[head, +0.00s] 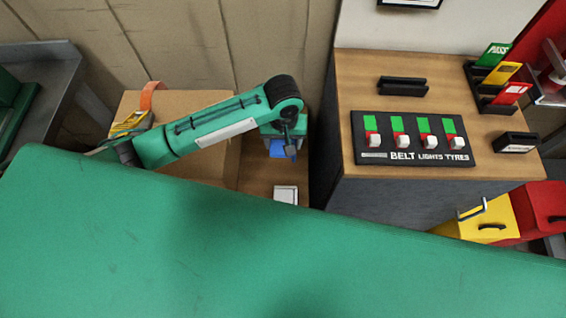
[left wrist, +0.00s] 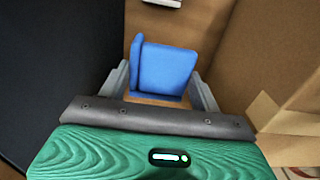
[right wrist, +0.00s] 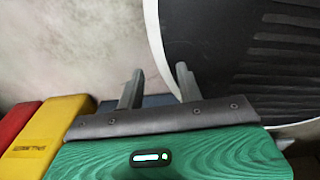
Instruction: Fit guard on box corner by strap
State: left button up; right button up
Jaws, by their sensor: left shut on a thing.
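The blue corner guard (left wrist: 165,68) is between the fingers of my left gripper (left wrist: 162,82), which is shut on it. In the head view the guard (head: 277,148) shows in part below the end of my left arm, beside the right side of the cardboard box (head: 190,103). The box is also on the right of the left wrist view (left wrist: 277,50). An orange strap (head: 152,92) crosses the box's left part, with a yellow buckle-like piece (head: 131,123) by it. My arm hides much of the box. My right gripper (left wrist: 162,82) is absent there; the right wrist view shows it (right wrist: 157,88) open and empty.
A white square item (head: 286,194) lies on the wooden surface (head: 257,185) right of the box. A wooden-topped counter (head: 355,85) with a switch panel (head: 413,138) stands to the right. Yellow (head: 492,218) and red (head: 535,205) boxes stand at far right.

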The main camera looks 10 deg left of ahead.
pick_arm(q)
notch_tip(320, 180, down, 14)
jog(key=shift+f, duration=0.1)
dwell(0.4)
jog(key=o, duration=1)
jog(key=shift+f, duration=0.15)
jog(key=shift+c, duration=0.2)
